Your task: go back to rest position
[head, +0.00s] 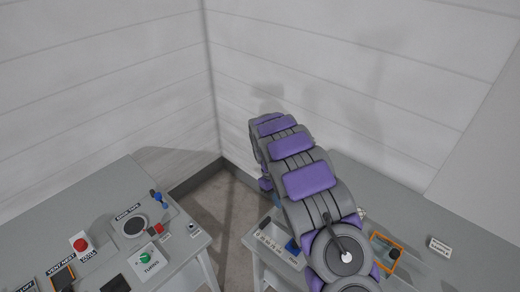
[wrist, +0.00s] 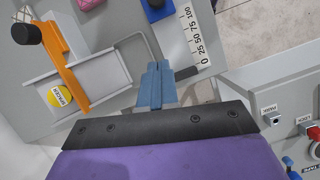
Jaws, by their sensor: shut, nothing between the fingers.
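My gripper (wrist: 157,84) shows in the wrist view with its blue-grey fingers together and nothing between them. It hangs over the edge of a grey table (wrist: 122,55), beside a white ruler strip (wrist: 194,35) marked 0 to 100. In the head view my purple and grey arm reaches from the lower right toward the room corner. The arm hides most of the gripper there.
An orange lever (wrist: 62,55) with a black knob and a yellow-labelled block (wrist: 60,97) lie left of my gripper. A second table (head: 100,215) at left carries a red button (head: 80,242), a dial (head: 134,227) and a green knob (head: 145,257). A floor gap (head: 225,215) separates the tables.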

